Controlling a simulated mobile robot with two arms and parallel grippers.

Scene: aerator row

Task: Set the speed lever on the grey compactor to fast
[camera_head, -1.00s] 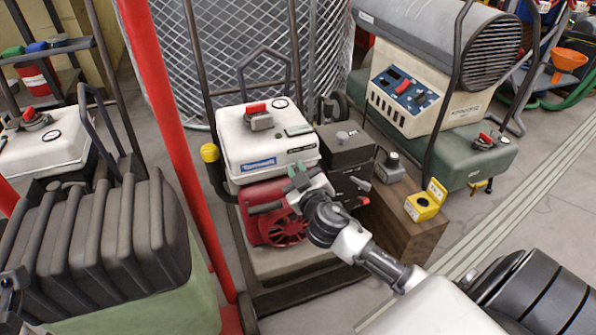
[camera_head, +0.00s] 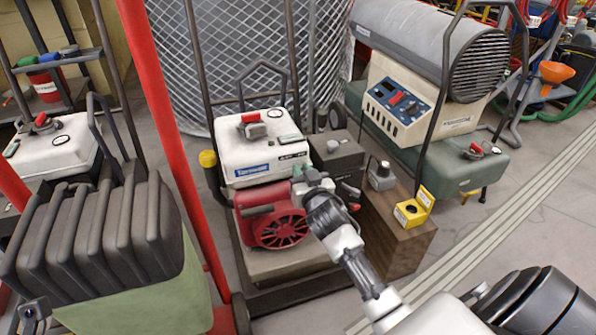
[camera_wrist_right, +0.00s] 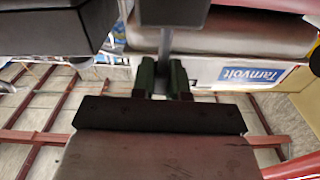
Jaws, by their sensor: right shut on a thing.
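A cart-mounted machine with a white tank (camera_head: 235,160) and red engine (camera_head: 275,225) stands mid-view. I cannot make out that it is the grey compactor; no fast marking is readable. My right gripper (camera_head: 299,174) is at the tank's lower right corner, above the red fan cover. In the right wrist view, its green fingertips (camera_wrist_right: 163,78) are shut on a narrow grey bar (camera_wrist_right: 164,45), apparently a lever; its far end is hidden. Another light grey lever (camera_head: 350,190) with a red part shows just right of my wrist. My left gripper is not recognisable.
A dark grey box (camera_head: 337,155) adjoins the tank's right side. A wooden block (camera_head: 400,245) with a yellow box (camera_head: 410,212) stands to its right. A red post (camera_head: 165,120) and a ribbed dark machine (camera_head: 120,230) are at left. A heater (camera_head: 425,80) is behind right.

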